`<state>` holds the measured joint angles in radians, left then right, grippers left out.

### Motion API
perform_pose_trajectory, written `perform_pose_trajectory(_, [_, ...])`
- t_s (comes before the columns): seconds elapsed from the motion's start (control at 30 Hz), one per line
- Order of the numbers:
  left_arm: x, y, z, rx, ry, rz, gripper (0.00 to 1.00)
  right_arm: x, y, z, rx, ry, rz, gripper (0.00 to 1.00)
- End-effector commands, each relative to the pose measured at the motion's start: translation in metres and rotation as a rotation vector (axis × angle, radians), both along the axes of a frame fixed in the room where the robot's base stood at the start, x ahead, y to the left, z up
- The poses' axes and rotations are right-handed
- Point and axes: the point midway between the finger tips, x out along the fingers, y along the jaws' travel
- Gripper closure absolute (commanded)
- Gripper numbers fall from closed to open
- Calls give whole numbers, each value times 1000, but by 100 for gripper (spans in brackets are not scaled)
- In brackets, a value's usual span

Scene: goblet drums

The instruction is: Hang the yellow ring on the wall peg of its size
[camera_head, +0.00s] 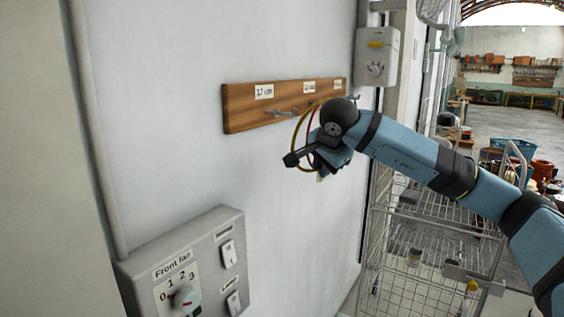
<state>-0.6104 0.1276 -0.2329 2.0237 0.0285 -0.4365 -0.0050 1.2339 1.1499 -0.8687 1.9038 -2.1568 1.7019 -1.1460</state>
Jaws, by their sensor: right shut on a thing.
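The yellow ring (297,134) is a thin hoop, seen nearly edge-on in front of the wall board. My right gripper (313,163) is shut on the yellow ring, and its wrist hides the ring's right side. The wooden peg board (240,108) is fixed to the wall and carries several white size labels; the left one (264,92) seems to read 17 cm. A grey peg (277,112) sticks out below the left label. The ring is just right of this peg in the picture; I cannot tell whether they touch. My left gripper is out of view.
A thin dark red curve (310,140) shows beside the ring; I cannot tell what it is. A grey switch panel (205,262) is on the wall at lower left. A white box (376,57) is right of the board. A wire rack (400,275) stands below my right arm.

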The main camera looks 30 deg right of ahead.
Motion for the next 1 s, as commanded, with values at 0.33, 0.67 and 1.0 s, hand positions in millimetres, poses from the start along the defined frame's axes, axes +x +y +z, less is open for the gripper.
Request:
perform_pose_trajectory(0.33, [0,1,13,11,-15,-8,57,78,33,2,1,-1,1,100])
perform_pose_trajectory(0.67, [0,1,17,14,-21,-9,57,105,44,2,1,-1,1,100])
perform_pose_trajectory(1.0, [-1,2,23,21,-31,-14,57,106,44,-32,0,0,0,100])
